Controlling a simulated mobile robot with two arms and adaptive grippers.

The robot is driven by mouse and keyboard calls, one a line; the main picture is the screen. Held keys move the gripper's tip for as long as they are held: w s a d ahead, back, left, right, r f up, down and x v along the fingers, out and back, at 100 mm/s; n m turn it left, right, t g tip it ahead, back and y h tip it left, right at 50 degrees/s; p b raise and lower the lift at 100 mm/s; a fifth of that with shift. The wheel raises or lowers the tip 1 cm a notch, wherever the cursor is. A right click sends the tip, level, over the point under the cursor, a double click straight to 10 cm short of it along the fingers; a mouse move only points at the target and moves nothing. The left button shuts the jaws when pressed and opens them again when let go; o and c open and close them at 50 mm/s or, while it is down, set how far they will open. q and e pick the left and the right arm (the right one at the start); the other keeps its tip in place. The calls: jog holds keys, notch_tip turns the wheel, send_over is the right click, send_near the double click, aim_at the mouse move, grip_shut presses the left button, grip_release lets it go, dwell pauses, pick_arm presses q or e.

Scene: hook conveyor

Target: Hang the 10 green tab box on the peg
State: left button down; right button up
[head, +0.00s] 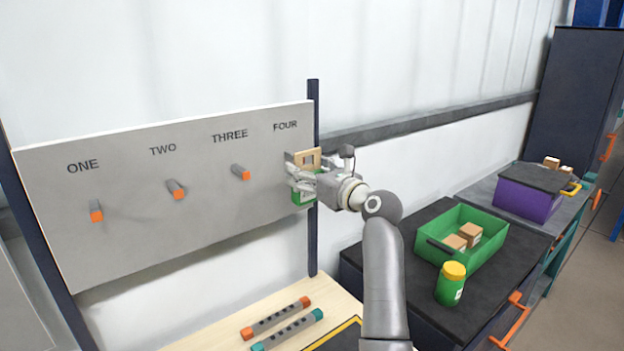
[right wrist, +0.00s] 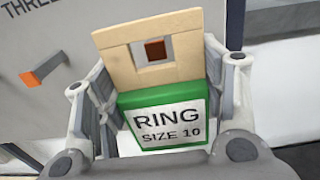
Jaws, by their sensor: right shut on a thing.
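The green box (right wrist: 165,122) with a white "RING SIZE 10" label and a tan tab (right wrist: 190,55) is held upright between the fingers of my right gripper (right wrist: 160,105). The tab has a square hole, and the orange end of a peg (right wrist: 155,50) shows inside it; I cannot tell how far the peg passes through. In the head view my right gripper (head: 318,186) is shut on the green box (head: 304,193) at the grey board (head: 150,240), below the word FOUR. The rest of that peg is hidden. My left gripper is not in view.
Empty orange-tipped pegs stand under ONE (head: 97,211), TWO (head: 176,190) and THREE (head: 241,173). A green bin (head: 490,250) with brown boxes and a green jar (head: 450,284) are at the right. Two bars (head: 276,318) lie on the wooden table below.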

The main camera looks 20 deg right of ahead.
jog(key=f+b+x, duration=0.1)
jog(key=x, duration=0.5)
dwell(0.7)
dwell(0.6)
jog(key=o, duration=1.1)
